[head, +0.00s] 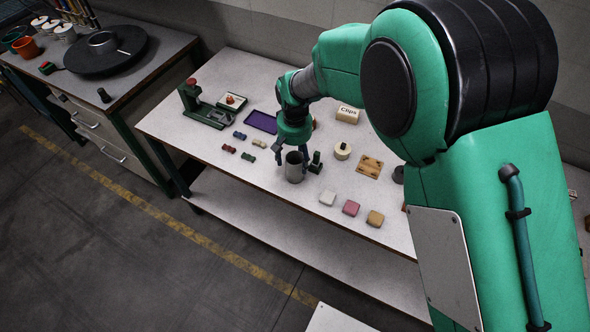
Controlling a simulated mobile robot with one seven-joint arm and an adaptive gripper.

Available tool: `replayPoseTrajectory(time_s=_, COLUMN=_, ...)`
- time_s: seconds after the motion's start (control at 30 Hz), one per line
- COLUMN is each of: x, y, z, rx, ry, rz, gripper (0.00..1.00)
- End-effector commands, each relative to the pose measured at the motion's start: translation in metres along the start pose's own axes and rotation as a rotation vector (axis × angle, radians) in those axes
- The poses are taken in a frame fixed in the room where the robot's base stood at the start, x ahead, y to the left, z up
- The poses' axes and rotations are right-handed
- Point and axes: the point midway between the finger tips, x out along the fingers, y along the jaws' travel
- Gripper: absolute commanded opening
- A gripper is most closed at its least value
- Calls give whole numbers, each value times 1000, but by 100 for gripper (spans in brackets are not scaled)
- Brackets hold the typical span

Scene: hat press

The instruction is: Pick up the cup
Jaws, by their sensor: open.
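A grey cylindrical cup (294,168) stands upright near the front edge of the white table (215,170), its dark open top facing up. My gripper (294,155) is open and points down from my green arm, just above and behind the cup's rim. One finger shows to the left of the cup and the other to the right. I cannot tell whether the fingers touch the cup. The gripper body hides what lies directly behind it.
White, pink and tan blocks (351,208) lie right along the front edge. A green press (207,110), a purple tray (261,122) and several small coloured pieces (240,135) lie left. A wooden plate (369,167) lies right.

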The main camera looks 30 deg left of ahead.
Motion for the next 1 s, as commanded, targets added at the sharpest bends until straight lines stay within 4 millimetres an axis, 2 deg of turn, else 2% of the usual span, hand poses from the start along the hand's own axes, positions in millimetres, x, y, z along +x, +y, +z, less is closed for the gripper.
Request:
replayPoseTrajectory(time_s=0.13, x=10, y=0, z=0, rx=0, ry=-1, rz=0, gripper=67)
replayPoseTrajectory(time_s=0.57, x=13, y=0, z=0, rx=0, ry=0, rz=0, gripper=67)
replayPoseTrajectory(time_s=1.0, x=57, y=0, z=2, rx=0, ry=0, rz=0, gripper=67)
